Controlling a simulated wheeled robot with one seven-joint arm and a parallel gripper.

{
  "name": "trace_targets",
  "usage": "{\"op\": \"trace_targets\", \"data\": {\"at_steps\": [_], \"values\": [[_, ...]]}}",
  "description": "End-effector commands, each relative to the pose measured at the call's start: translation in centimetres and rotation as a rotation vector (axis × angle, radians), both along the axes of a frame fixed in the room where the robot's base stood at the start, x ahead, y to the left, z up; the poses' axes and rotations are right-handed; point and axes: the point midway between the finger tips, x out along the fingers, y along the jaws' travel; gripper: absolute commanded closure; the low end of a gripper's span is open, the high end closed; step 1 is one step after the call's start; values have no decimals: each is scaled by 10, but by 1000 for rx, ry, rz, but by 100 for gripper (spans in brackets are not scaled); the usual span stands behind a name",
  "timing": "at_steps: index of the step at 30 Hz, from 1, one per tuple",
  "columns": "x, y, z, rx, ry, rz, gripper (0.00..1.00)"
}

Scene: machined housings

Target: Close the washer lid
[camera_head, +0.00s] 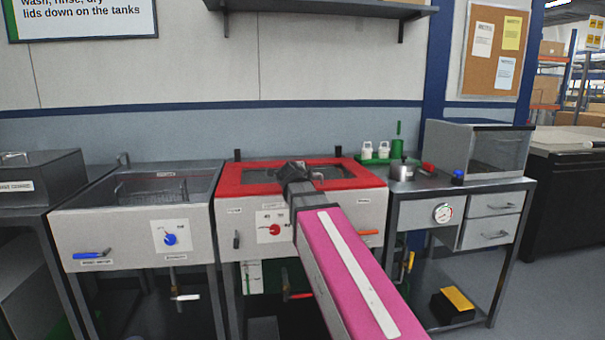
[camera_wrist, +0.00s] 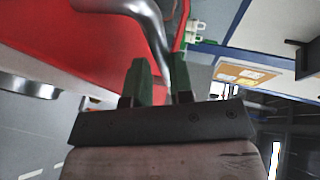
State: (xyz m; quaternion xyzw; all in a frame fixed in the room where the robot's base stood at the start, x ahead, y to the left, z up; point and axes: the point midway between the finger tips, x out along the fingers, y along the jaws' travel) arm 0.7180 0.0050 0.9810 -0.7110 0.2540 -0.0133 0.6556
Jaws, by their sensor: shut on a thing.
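The washer lid (camera_head: 232,182) is a red frame with a dark window, on the middle tank in the head view. It lies flat or nearly flat over the tank; my arm hides part of its front edge, so I cannot tell whether it is fully down. In the wrist view the red lid (camera_wrist: 60,45) fills the upper left, with a curved silver handle bar (camera_wrist: 148,18). My gripper (camera_wrist: 163,85) has its green fingers shut around this bar. In the head view my gripper (camera_head: 296,172) is a dark shape over the lid's middle.
The washer's pale front (camera_head: 250,222) carries a red knob. A tank with a blue knob (camera_head: 170,238) stands at left. At right a steel bench holds a pot (camera_head: 402,172) and a clear-sided box (camera_head: 480,150). A wall shelf (camera_head: 320,8) hangs above.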

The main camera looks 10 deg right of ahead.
Motion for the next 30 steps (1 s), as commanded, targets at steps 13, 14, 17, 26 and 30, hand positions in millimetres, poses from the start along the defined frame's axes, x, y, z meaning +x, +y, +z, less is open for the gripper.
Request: {"op": "trace_targets", "data": {"at_steps": [13,14,17,26,30], "values": [[-3,0,-15,10,33,-8,64],[-3,0,-15,10,34,-9,60],[-3,0,-15,11,33,-10,60],[-14,4,-10,12,30,-8,60],[-37,13,-1,10,25,-5,60]]}}
